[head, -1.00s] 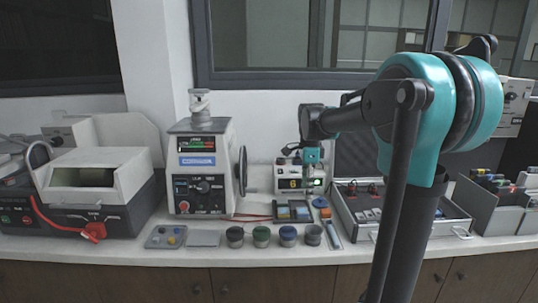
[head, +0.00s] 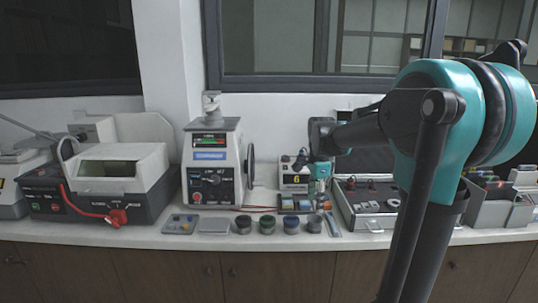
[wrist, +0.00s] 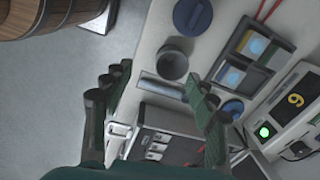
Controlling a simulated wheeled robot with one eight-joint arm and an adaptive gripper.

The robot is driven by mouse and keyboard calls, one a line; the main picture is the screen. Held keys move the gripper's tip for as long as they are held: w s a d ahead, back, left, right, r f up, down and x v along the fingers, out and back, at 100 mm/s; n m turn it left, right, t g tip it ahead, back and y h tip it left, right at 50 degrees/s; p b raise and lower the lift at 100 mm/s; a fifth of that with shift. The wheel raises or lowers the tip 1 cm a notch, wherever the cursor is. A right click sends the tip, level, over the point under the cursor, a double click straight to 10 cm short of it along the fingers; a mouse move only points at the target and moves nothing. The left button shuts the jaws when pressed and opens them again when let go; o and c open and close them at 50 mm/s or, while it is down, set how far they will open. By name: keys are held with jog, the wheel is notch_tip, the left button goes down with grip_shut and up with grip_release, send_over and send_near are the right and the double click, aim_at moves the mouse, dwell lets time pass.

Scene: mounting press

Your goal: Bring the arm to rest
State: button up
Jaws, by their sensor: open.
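My gripper (head: 321,174) hangs from my arm at the right of the head view, over the counter beside the small device with a 6 on its display (head: 294,179). In the wrist view my gripper (wrist: 160,86) is open, with its two dark green fingers apart. Nothing is held between them. A grey cylindrical or strip-like piece (wrist: 162,88) shows between the fingertips, apparently on the counter below. The mounting press (head: 212,165), a white box with a handwheel, stands left of my gripper.
Several small cups (head: 267,226) line the counter's front. A block tray (head: 294,204) lies behind them. An open case (head: 366,215) stands right of my gripper, close below in the wrist view (wrist: 150,140). A cutting machine (head: 100,185) is at the left.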

jog(key=s+d+f+n+t, duration=0.3)
jog(key=s+f+n, duration=1.3)
jog(key=s, duration=0.4)
jog(key=shift+d+f+t, duration=0.2)
jog(key=shift+f+t, duration=0.2)
jog(key=shift+f, duration=0.1)
